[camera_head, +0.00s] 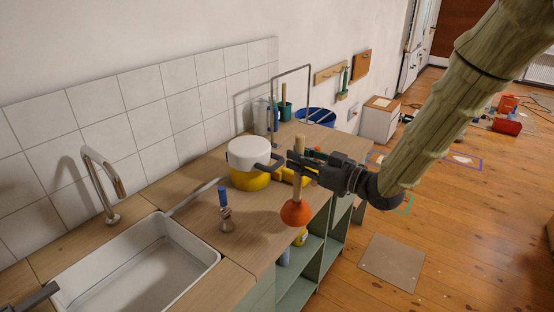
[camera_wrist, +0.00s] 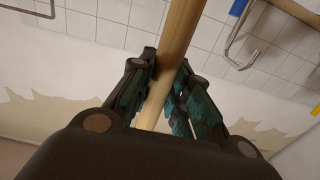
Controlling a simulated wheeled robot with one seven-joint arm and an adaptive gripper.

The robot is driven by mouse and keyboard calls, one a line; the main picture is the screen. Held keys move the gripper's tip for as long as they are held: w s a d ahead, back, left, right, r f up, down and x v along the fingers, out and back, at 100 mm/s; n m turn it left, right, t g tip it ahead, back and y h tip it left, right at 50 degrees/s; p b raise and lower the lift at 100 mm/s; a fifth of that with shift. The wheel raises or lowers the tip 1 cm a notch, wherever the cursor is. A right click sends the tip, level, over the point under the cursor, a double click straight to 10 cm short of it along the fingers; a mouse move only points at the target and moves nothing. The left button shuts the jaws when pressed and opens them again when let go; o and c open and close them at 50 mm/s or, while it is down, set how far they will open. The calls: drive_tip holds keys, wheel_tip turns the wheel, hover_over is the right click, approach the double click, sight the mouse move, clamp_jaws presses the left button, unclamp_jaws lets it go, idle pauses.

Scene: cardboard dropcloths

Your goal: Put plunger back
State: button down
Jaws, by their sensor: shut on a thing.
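The plunger has an orange-red rubber cup (camera_head: 296,213) and a pale wooden handle (camera_head: 299,158). My gripper (camera_head: 296,166) is shut around the handle in the head view. The plunger hangs nearly upright, cup down, in front of the counter's right edge in the picture; whether the cup touches anything I cannot tell. In the wrist view the wooden handle (camera_wrist: 174,60) runs between both fingers of my gripper (camera_wrist: 164,88), and the cup is out of sight.
A wooden counter (camera_head: 190,210) holds a sink (camera_head: 140,275), a yellow and white pot (camera_head: 249,165) and a small blue-handled brush (camera_head: 225,210). A blue bucket (camera_head: 318,117) stands behind. A brown board (camera_head: 392,262) lies on open floor at right.

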drive_tip(key=w+a+f+p, duration=0.4)
drive_tip(key=w+a, duration=0.1)
drive_tip(key=w, duration=0.4)
drive_tip(key=shift+w+a+f, duration=0.3)
drive_tip(key=shift+a, duration=0.1)
drive_tip(key=shift+f, duration=0.1)
drive_tip(key=c, duration=1.3)
unclamp_jaws()
drive_tip(key=shift+c, duration=0.2)
drive_tip(key=b+v, duration=0.3)
drive_tip(key=v, duration=0.9)
drive_tip(key=shift+b, duration=0.4)
